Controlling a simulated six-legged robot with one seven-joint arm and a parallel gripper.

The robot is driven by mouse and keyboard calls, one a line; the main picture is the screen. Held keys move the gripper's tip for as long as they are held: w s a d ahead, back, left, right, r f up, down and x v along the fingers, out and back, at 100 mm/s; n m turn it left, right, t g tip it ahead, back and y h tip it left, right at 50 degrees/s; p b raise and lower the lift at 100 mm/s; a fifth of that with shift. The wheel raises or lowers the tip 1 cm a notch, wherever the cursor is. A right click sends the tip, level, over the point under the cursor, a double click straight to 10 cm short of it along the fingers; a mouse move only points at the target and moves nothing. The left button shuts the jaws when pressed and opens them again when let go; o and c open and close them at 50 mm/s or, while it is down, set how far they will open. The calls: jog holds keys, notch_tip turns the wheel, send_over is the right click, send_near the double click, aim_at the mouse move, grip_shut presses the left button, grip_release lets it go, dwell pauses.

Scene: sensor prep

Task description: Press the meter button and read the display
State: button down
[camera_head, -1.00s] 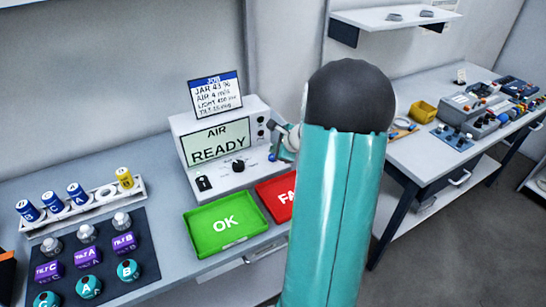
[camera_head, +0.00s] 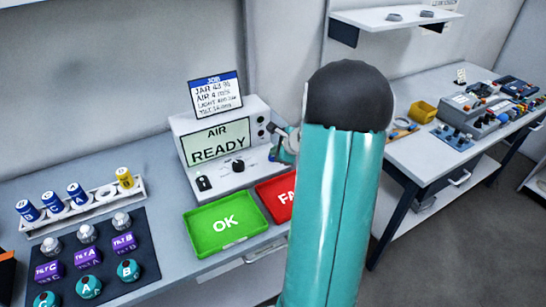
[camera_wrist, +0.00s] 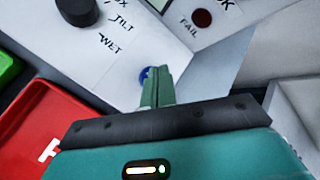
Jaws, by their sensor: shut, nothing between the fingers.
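The meter (camera_head: 180,125) is a pale box on the bench. Its display (camera_head: 218,141) reads "AIR READY". A black knob (camera_head: 238,165) sits below the display; it also shows in the wrist view (camera_wrist: 77,9), beside the labels "TILT" and "WET". A blue button (camera_wrist: 144,76) shows on the meter's front panel in the wrist view, partly covered by my fingers. My gripper (camera_wrist: 160,72) is shut and empty, its tips right at the button; I cannot tell whether they touch it. In the head view my gripper (camera_head: 278,138) is at the meter's right side, partly behind my arm.
A job card (camera_head: 215,94) stands on the meter. A green OK tray (camera_head: 205,248) and a red FAIL tray (camera_head: 268,187) lie in front. A rack (camera_head: 75,218) of cylinders and a dark mat (camera_head: 110,270) with several sensors are left. A second bench (camera_head: 405,157) stands right.

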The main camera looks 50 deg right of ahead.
jog(key=shift+f, duration=0.45)
dwell(0.3)
jog(key=shift+r, duration=0.9)
jog(key=shift+r, duration=2.5)
